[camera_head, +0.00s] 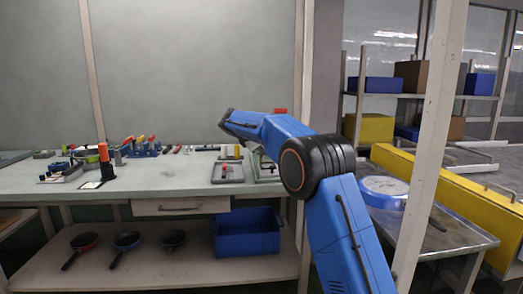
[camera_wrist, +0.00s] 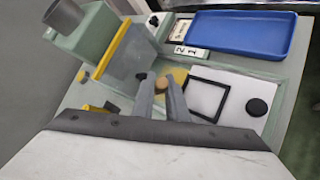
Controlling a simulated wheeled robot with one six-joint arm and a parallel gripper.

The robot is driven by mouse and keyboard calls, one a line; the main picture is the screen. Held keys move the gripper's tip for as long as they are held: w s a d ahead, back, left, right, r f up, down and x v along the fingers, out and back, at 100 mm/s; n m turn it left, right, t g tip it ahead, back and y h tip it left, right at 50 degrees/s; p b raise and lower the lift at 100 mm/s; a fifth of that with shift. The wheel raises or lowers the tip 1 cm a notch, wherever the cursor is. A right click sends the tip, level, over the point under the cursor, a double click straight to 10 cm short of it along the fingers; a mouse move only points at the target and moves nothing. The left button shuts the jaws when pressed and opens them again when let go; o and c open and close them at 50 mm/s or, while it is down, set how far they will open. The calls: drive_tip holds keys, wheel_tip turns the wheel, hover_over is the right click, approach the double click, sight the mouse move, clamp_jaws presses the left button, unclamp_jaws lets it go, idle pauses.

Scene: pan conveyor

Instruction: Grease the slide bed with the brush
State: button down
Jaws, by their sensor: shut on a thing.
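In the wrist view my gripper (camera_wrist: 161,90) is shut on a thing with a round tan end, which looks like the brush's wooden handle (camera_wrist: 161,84). The bristles are hidden below the fingers. A pale yellow patch (camera_wrist: 181,75) shows just beyond the fingertips; I cannot tell what it belongs to. I cannot surely pick out the slide bed; a grey-green block with a yellow strip (camera_wrist: 113,53) stands to the upper left of the fingers. In the head view my arm hides the gripper and the brush.
In the wrist view a blue tray (camera_wrist: 243,32), a black square frame (camera_wrist: 207,121) and a black disc (camera_wrist: 257,107) lie to the right. In the head view the workbench (camera_head: 180,178) has a clear middle, with tools at left; a post (camera_head: 432,130) stands right of my arm.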

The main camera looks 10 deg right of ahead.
drive_tip(key=shift+d+f, duration=0.1)
drive_tip(key=shift+d, duration=0.45)
drive_tip(key=shift+s+d, duration=0.15)
drive_tip(key=shift+d, duration=1.55)
drive_tip(key=shift+d, duration=0.1)
drive_tip(key=shift+d, duration=0.75)
drive_tip(key=shift+r, duration=0.35)
drive_tip(key=shift+r, duration=0.35)
